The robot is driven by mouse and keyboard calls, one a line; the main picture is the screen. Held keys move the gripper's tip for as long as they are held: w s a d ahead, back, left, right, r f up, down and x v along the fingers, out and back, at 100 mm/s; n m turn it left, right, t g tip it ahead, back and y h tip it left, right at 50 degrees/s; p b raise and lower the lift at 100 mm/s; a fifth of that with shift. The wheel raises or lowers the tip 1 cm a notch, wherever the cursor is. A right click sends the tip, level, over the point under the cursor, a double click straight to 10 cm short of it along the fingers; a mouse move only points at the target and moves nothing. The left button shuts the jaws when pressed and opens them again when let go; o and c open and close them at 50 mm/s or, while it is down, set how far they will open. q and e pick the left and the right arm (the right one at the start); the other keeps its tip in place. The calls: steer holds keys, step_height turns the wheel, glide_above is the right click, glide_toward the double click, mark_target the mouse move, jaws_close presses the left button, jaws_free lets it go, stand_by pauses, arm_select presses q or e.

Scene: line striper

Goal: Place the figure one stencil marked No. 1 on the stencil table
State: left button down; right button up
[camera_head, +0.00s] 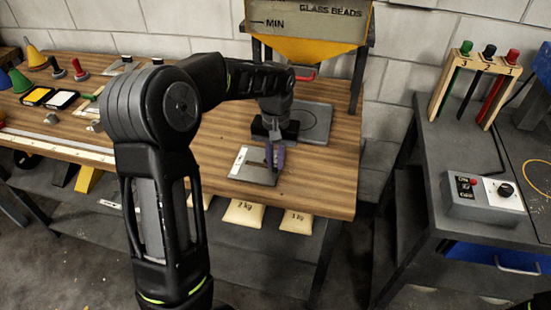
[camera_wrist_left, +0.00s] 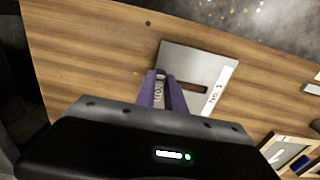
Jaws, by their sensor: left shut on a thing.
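The figure one stencil is a grey metal plate (camera_head: 247,170) at the front edge of the wooden bench in the head view. In the left wrist view the plate (camera_wrist_left: 182,63) shows a narrow slot and a white label reading No. 1. My left gripper (camera_head: 274,158) has purple fingers pointing down at the plate's right side. In the left wrist view the fingers (camera_wrist_left: 164,92) are shut on the stencil, and they hide the gripped part. I cannot tell whether the plate rests on the wood or is just above it. My right gripper is not in view.
A glass beads hopper (camera_head: 310,30) stands behind, over a grey plate (camera_head: 313,122). Coloured cones (camera_head: 35,57) and paint pads (camera_head: 60,100) are at the left of the bench. A dark table (camera_head: 425,170) with a control box (camera_head: 482,198) stands right, across a gap.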

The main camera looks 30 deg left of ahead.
arm_select(q)
steer(key=shift+f, duration=0.1)
steer(key=shift+f, duration=0.15)
steer(key=c, duration=1.4)
jaws_free()
steer(key=shift+r, duration=0.25)
step_height(320, 180, up, 12)
steer(key=shift+b, duration=0.3)
